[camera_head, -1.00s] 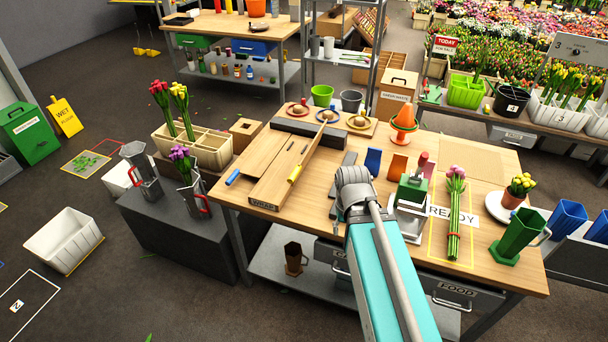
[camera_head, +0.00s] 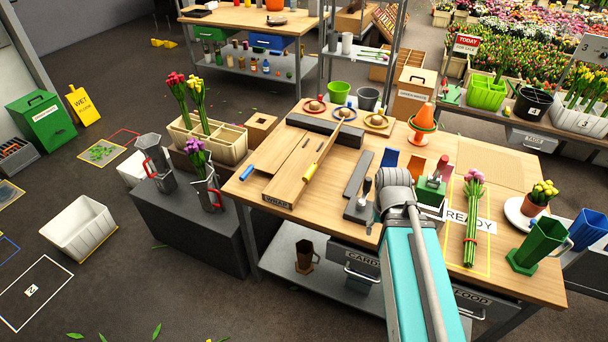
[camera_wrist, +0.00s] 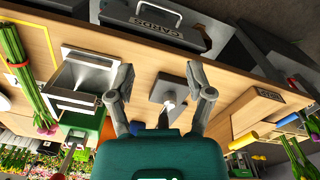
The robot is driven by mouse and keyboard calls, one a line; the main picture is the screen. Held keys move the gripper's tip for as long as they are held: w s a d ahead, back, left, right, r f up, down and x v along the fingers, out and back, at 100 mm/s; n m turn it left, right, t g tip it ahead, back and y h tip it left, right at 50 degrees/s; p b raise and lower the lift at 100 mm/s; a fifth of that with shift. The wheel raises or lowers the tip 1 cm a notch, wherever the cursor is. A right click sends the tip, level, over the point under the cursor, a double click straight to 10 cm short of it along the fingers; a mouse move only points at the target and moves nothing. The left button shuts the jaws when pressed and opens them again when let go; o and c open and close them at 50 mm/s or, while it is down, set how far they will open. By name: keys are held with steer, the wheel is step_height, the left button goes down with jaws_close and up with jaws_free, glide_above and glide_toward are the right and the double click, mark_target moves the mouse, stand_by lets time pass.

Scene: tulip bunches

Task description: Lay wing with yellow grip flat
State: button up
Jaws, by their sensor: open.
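The wing with the yellow grip (camera_head: 311,172) is a narrow wooden flap on the right side of the wooden wrap board (camera_head: 284,188). It looks raised at an angle, not lying on the board. Its yellow grip also shows in the wrist view (camera_wrist: 243,141), right of my gripper. A second wing, with a blue grip (camera_head: 247,172), appears to lie flat on the left. My gripper (camera_wrist: 162,88) is open and empty, its fingers apart above the table, to the right of the board in the head view. My arm hides the fingers in the head view.
A grey square base with an upright spindle (camera_wrist: 168,88) appears between my fingers. A dark bar (camera_head: 325,130) lies behind the board. A tulip bunch (camera_head: 473,225) lies on the READY area. A dark flat strip (camera_head: 357,174) lies right of the board.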

steer(key=n+t+h+b, duration=0.6)
steer(key=n+t+b, duration=1.1)
steer(key=n+b, duration=1)
glide_toward(308, 174)
steer(key=s+a+f+n+p, duration=0.1)
steer(key=s+n+p, duration=0.1)
steer(key=n+p, duration=0.2)
steer(key=shift+s+a, duration=0.1)
steer(key=shift+a, duration=0.05)
steer(key=x, duration=1.4)
steer(key=shift+s+f, duration=0.1)
